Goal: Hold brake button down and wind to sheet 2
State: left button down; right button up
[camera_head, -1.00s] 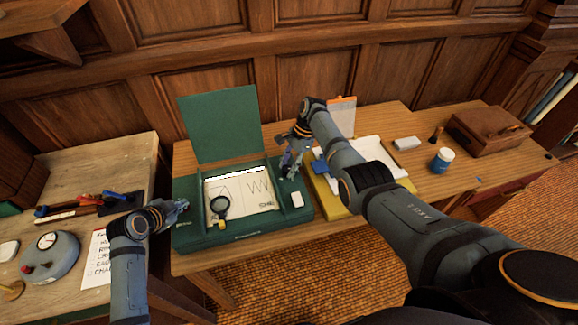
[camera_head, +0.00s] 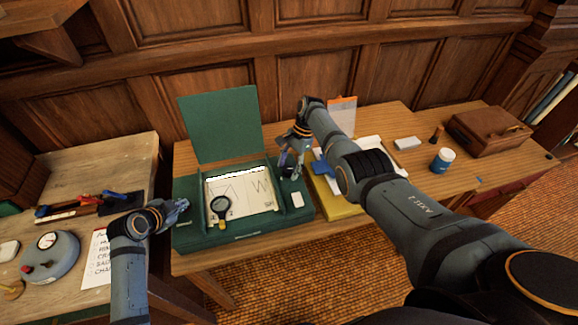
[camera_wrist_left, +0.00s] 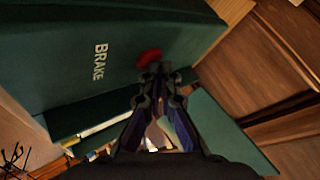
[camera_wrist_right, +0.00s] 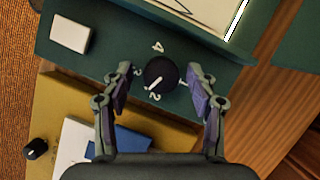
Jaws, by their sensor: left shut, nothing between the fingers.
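The green box (camera_head: 215,239) with a raised lid stands on the desk, a paper sheet (camera_head: 247,191) with line drawings in its window. My right gripper (camera_head: 290,172) is open over the box's right side. In the right wrist view, its fingers (camera_wrist_right: 160,90) straddle a black knob (camera_wrist_right: 160,72) without gripping it. The knob's white pointer is near the 2.
A white block (camera_head: 298,199) sits on the box's right edge. A yellow board (camera_head: 341,208) lies right of the box. A side table with a grey dial device (camera_head: 50,257) stands left.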

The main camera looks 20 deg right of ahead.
pick_arm(q)
jog(key=shift+f, duration=0.1)
pick_arm(e)
jog(key=shift+r, duration=0.1)
jog(key=v, duration=1.2)
jog(key=shift+s, duration=0.1)
jog(key=shift+c, duration=0.4)
